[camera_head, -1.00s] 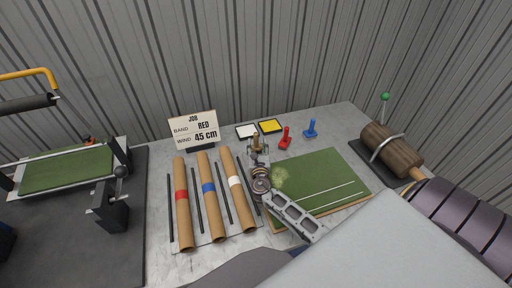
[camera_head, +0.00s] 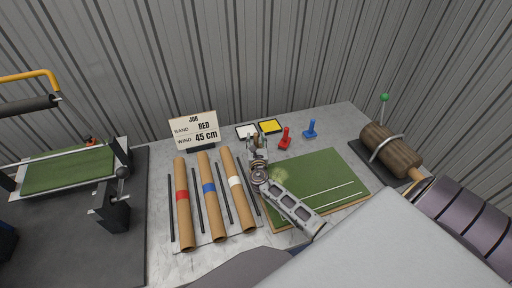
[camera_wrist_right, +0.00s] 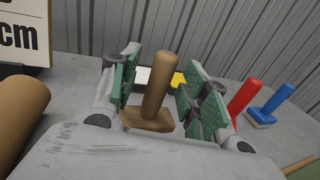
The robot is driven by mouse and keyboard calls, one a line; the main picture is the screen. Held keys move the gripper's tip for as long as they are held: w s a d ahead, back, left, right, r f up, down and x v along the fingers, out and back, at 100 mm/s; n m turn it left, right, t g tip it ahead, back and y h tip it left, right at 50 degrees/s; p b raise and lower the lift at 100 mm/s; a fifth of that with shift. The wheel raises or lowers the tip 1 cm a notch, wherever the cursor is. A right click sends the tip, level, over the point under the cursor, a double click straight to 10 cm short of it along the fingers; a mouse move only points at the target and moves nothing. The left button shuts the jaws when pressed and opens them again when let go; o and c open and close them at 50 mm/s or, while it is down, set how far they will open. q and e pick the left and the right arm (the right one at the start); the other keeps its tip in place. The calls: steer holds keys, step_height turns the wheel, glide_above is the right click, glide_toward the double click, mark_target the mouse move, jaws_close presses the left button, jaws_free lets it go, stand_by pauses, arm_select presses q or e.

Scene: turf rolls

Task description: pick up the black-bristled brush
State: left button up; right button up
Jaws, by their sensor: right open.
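My right gripper (camera_head: 258,148) is open over the back middle of the bench. In the right wrist view its green-padded fingers (camera_wrist_right: 162,75) stand on either side of an upright brown handle (camera_wrist_right: 160,82) with a flat brown base (camera_wrist_right: 148,121). The handle stands between the fingers, with a visible gap to the right finger. Its underside is hidden, so I cannot see bristles or their colour. A red-handled tool (camera_head: 285,138) and a blue-handled tool (camera_head: 310,128) stand to the right; both also show in the wrist view. My left gripper is not in view.
A green board (camera_head: 318,180) lies under my right forearm. Tubes with red (camera_head: 182,205), blue (camera_head: 210,200) and white (camera_head: 237,195) bands lie left.

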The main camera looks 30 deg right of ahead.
steer(key=shift+w+d, duration=0.35)
steer(key=shift+w, duration=0.2)
jaws_close()
